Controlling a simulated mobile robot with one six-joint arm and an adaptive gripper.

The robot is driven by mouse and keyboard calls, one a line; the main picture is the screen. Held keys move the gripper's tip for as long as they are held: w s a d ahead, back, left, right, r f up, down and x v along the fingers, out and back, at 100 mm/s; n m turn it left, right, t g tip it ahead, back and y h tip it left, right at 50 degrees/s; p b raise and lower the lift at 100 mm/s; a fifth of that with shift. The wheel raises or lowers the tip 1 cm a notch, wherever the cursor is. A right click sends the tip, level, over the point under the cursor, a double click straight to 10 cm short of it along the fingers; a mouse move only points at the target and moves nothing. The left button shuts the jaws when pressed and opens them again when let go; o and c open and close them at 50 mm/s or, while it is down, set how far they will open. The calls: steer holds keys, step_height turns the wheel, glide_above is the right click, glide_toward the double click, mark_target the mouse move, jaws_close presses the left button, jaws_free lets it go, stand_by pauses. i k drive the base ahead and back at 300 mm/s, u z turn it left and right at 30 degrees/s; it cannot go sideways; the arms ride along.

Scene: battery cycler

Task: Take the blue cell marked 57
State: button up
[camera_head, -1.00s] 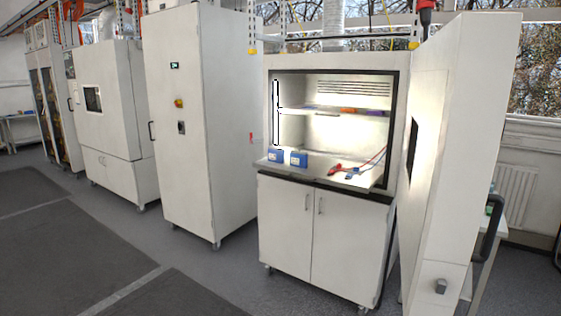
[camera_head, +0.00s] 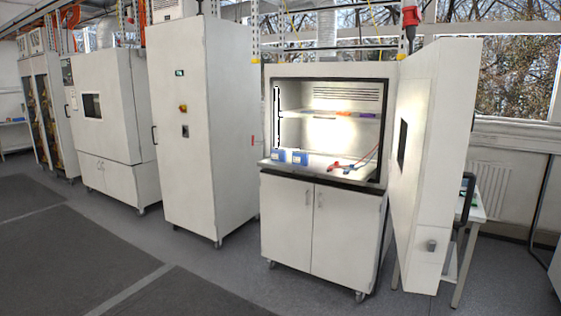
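Two blue cells stand side by side at the front left of the lit cabinet's work surface. One is the left blue cell (camera_head: 278,155) and the other is the right blue cell (camera_head: 299,158). Each has a pale label, too small to read, so I cannot tell which is marked 57. The cabinet (camera_head: 286,222) is white with its upper bay open. My gripper is not in view.
Red and blue leads (camera_head: 345,166) lie right of the cells. A shelf (camera_head: 318,115) crosses the bay above. The cabinet's large door (camera_head: 430,170) stands open at right. A tall white cabinet (camera_head: 205,130) stands left. Grey floor (camera_head: 200,275) in front is clear.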

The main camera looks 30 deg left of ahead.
mark_target(297, 159)
steer(key=k, duration=0.4)
steer(key=u, duration=0.45)
steer(key=i, duration=0.65)
steer(key=u, duration=0.95)
steer(key=i, duration=2.25)
steer(key=z, duration=0.4)
